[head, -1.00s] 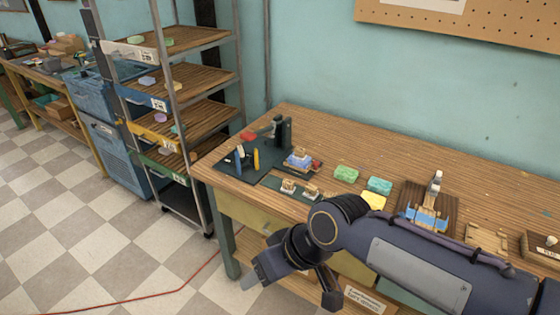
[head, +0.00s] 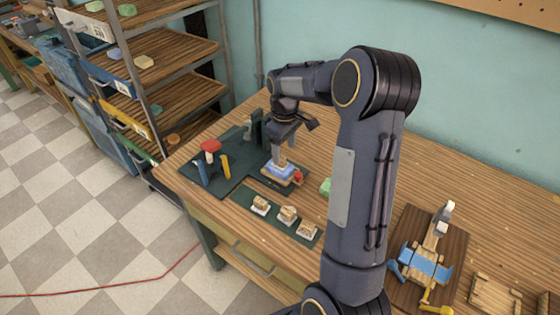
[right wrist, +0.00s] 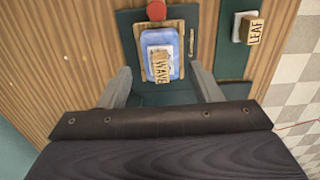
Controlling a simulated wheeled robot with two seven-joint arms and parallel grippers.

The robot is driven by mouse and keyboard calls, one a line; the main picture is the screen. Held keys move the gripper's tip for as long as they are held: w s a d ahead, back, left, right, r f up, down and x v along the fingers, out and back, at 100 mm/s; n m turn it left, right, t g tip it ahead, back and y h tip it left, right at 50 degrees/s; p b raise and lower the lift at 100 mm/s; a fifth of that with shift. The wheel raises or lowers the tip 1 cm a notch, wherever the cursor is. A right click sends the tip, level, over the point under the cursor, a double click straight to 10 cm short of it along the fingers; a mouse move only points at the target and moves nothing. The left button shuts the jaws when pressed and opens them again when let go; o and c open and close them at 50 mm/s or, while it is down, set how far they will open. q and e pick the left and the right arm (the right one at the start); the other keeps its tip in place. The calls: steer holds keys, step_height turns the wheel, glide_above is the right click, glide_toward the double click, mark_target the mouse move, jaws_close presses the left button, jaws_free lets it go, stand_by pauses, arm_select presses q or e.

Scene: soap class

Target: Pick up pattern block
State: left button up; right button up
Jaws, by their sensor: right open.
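A pattern block (right wrist: 161,68) marked WAVE, with a pale part beside it, lies on a blue soap slab (right wrist: 176,60) in the right wrist view. The blue slab (head: 279,172) sits on a small wooden tray in the head view, where my gripper hides most of the block. My right gripper (head: 279,157) points down just above the slab. In the right wrist view its open fingers (right wrist: 160,88) stand on either side of the block. Several other blocks stand on a dark strip (head: 246,198); one (right wrist: 254,30) is marked LEAF. My left gripper is out of view.
A dark mat (head: 232,180) with a press and blue and yellow upright pieces lies left of the tray. A red knob (head: 298,177) is close to the tray. A green soap (head: 325,187) is partly behind my arm. A wooden fixture (head: 428,260) stands at right.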

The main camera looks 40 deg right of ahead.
mark_target(284, 158)
step_height(284, 158, down, 6)
steer(key=shift+r+p, duration=0.25)
steer(key=shift+p, duration=0.25)
steer(key=c, duration=1.1)
steer(key=shift+o, duration=0.2)
steer(key=shift+w+r, duration=0.1)
steer(key=shift+r, duration=0.1)
